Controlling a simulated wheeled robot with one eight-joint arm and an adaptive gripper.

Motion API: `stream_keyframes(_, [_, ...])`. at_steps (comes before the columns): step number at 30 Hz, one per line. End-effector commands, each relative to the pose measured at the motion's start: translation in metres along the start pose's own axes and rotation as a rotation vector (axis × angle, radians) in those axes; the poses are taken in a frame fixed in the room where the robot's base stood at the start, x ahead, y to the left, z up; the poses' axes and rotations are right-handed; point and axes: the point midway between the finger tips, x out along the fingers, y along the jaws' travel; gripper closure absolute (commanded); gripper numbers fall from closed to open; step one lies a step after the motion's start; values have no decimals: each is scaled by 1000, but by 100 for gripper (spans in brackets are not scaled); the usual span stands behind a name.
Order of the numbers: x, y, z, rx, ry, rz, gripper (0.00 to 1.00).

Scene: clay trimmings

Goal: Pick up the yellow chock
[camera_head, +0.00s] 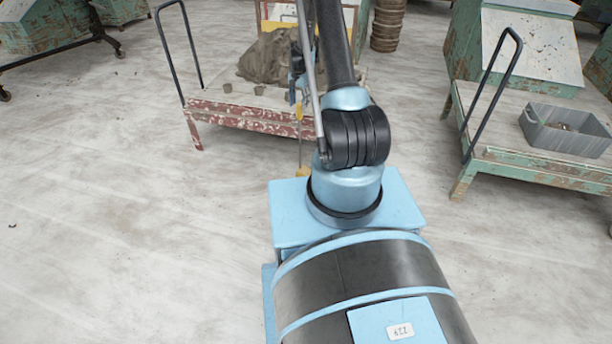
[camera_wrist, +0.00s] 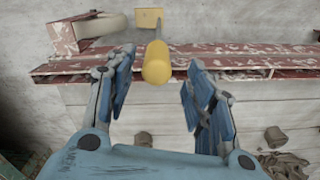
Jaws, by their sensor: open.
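The yellow chock shows in the head view as a block (camera_head: 303,171) on the floor beside the red cart, with a thin upright rod and a yellow grip at the top. In the wrist view the block (camera_wrist: 148,18) lies beyond the cart edge, and the yellow grip (camera_wrist: 156,62) points towards the camera. My gripper (camera_wrist: 161,64) is open, its blue fingers on either side of the grip with gaps visible. In the head view my gripper (camera_head: 297,80) is partly hidden behind my arm.
A worn red cart (camera_head: 247,118) carries a clay heap (camera_head: 268,58) and several small pots; its edge (camera_wrist: 255,62) runs close to the grip. A cart wheel (camera_wrist: 102,25) is near the block. A green cart (camera_head: 540,167) with a grey bin (camera_head: 565,130) stands right.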

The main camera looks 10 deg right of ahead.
Motion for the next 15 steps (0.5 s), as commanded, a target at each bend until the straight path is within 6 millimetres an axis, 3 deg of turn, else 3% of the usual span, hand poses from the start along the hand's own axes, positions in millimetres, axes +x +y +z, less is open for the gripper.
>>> stream_keyframes(15, [49, 4, 1, 0, 0, 0, 51])
